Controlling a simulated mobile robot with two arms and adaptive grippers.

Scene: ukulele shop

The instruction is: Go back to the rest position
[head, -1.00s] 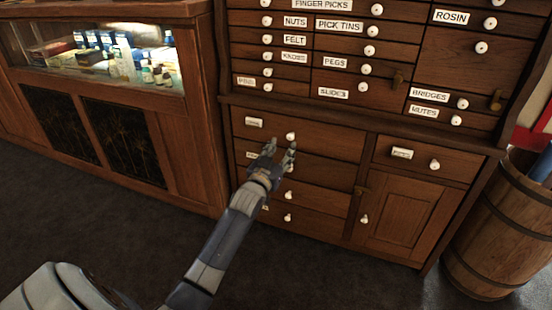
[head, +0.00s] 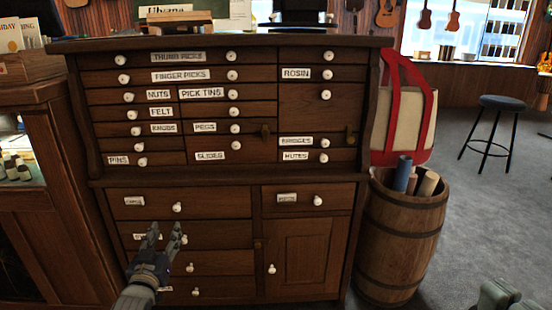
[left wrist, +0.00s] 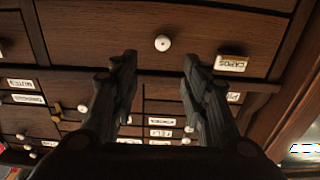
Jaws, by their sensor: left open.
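My left gripper (head: 163,240) is open and empty in front of the lower left drawers of a dark wooden cabinet (head: 265,175). In the head view it covers part of the second large drawer (head: 215,234). In the left wrist view its two fingers (left wrist: 160,85) are spread apart, with a drawer with a white knob (left wrist: 163,43) beyond them. A label reading "CAPOS" (left wrist: 232,63) is on that drawer. All the drawers I see look shut.
A wooden barrel (head: 400,245) with rolled tubes stands right of the cabinet, below a red and cream bag (head: 405,110). A stool (head: 495,125) stands farther back on open grey carpet (head: 470,220). A glass display case (head: 40,220) is at the left.

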